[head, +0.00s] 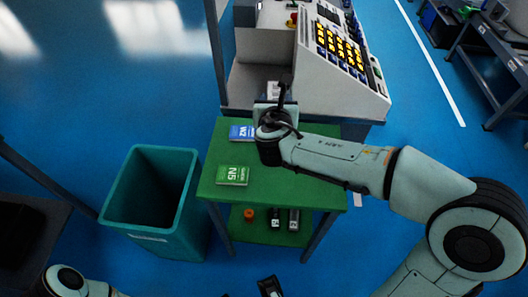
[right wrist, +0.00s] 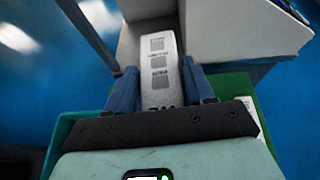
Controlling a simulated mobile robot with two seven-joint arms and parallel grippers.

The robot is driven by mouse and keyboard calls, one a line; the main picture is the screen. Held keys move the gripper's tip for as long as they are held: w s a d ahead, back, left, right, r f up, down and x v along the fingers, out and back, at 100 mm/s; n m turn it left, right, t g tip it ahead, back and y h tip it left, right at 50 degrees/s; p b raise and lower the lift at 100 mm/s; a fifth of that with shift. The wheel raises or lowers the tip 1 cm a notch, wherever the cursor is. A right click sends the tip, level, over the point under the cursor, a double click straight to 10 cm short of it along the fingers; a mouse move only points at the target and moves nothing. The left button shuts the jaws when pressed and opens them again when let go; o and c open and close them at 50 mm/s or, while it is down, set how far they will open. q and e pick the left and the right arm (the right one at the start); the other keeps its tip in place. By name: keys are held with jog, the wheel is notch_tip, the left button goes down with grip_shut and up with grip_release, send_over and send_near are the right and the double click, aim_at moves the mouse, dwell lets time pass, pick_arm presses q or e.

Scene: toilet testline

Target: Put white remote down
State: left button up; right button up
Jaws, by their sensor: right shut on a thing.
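The white remote (right wrist: 160,72) is between the two blue fingers of my right gripper (right wrist: 161,88) in the right wrist view, with grey button labels facing the camera. The right gripper is shut on it. In the head view my right gripper (head: 276,98) is over the back edge of the green table (head: 275,185), and the white remote (head: 273,90) shows only partly behind it. I cannot tell whether the remote touches the tabletop. Part of what looks like my left gripper (head: 268,287) shows at the bottom edge; its jaw opening is unclear.
A blue box (head: 243,132) and a green box (head: 232,176) lie on the table's left side. Its lower shelf holds an orange item (head: 249,214) and two dark-and-white items (head: 285,219). A teal bin (head: 150,225) stands left. A control console (head: 335,75) stands behind.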

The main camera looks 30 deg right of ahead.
jog(key=shift+f, duration=0.4)
notch_tip(320, 180, down, 13)
jog(key=b, duration=0.4)
jog(key=shift+s+d+f+b, duration=0.1)
jog(key=shift+s+d+b, duration=0.05)
jog(key=shift+b, duration=0.2)
notch_tip(320, 180, down, 6)
jog(key=shift+r+b, duration=0.2)
jog(key=shift+b, duration=0.75)
pick_arm(q)
jog(key=w+a+f+t, duration=0.1)
jog(key=w+f, duration=0.3)
jog(key=f, duration=0.2)
jog(key=shift+w+a+f+t, duration=0.15)
jog(key=shift+w+f+t, duration=0.05)
jog(key=shift+w+t, duration=0.1)
